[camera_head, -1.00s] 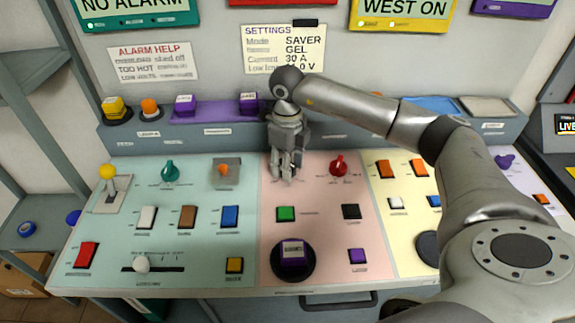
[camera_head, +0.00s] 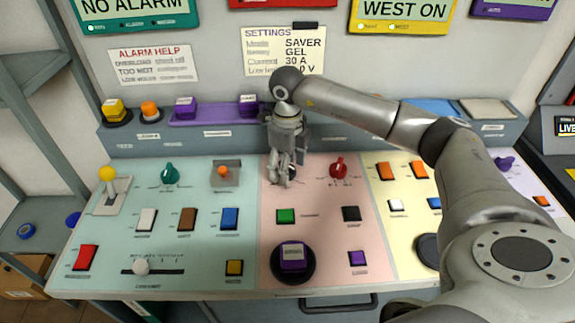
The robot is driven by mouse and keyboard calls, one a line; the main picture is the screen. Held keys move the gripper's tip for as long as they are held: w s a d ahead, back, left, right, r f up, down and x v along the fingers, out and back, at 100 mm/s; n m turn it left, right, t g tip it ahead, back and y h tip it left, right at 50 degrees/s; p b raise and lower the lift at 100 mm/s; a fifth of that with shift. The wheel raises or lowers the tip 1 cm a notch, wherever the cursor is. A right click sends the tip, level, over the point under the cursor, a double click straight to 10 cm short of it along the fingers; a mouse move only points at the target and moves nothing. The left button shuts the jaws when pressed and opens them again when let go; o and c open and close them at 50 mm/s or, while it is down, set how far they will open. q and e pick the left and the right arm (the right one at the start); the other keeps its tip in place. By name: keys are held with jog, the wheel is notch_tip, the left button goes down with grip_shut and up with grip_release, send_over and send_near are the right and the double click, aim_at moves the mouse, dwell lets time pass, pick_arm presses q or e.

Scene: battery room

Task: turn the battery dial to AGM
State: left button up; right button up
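The slanted control panel (camera_head: 325,222) has a pink section. My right gripper (camera_head: 279,180) points down at the upper left of this section. It covers the control there, and only a dark bit of it shows beside the fingers. I cannot tell which way that control points or whether the fingers grip it. A red dial (camera_head: 339,167) stands clear to the right of the gripper. A settings card (camera_head: 284,50) on the wall reads SAVER, GEL and 30 A; its last line is partly hidden by my arm. My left gripper is out of view.
A teal dial (camera_head: 170,174) and a yellow-knobbed lever (camera_head: 107,174) stand on the green section. A large purple button (camera_head: 293,256) on a black base sits below the gripper. My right arm crosses over the yellow section. A grey ledge runs behind the panel.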

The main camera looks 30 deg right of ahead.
notch_tip(320, 180, up, 12)
dwell(0.4)
jog(key=shift+f, duration=0.15)
